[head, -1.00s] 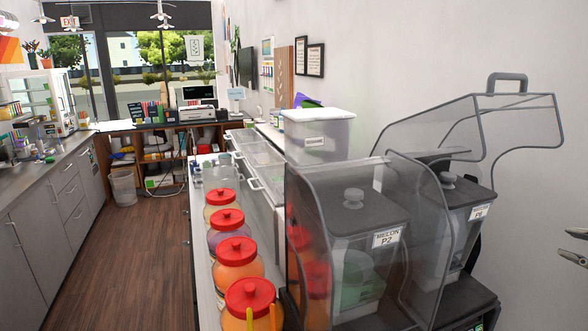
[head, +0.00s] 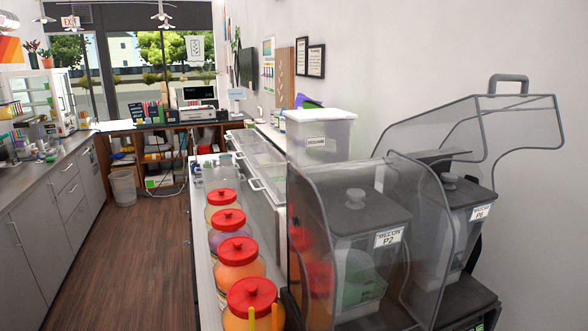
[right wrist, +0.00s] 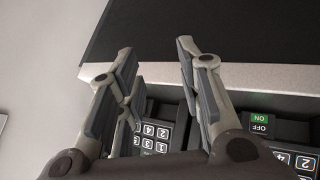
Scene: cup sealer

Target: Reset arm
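My right gripper (right wrist: 156,52) shows only in the right wrist view. Its two fingers are apart with nothing between them. Past the fingers are a dark flat surface with a pale edge (right wrist: 240,76) and dark machine panels with keypads (right wrist: 155,131). A green-and-black ON/OFF switch (right wrist: 260,124) is right of the fingers. Neither gripper shows in the head view, and my left gripper is in no frame.
Two blenders with clear covers (head: 372,240) stand at the right of the counter. Several red-lidded jars (head: 236,251) line its left edge. A lidded clear bin (head: 319,135) is behind. The wooden floor (head: 130,250) is clear on the left.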

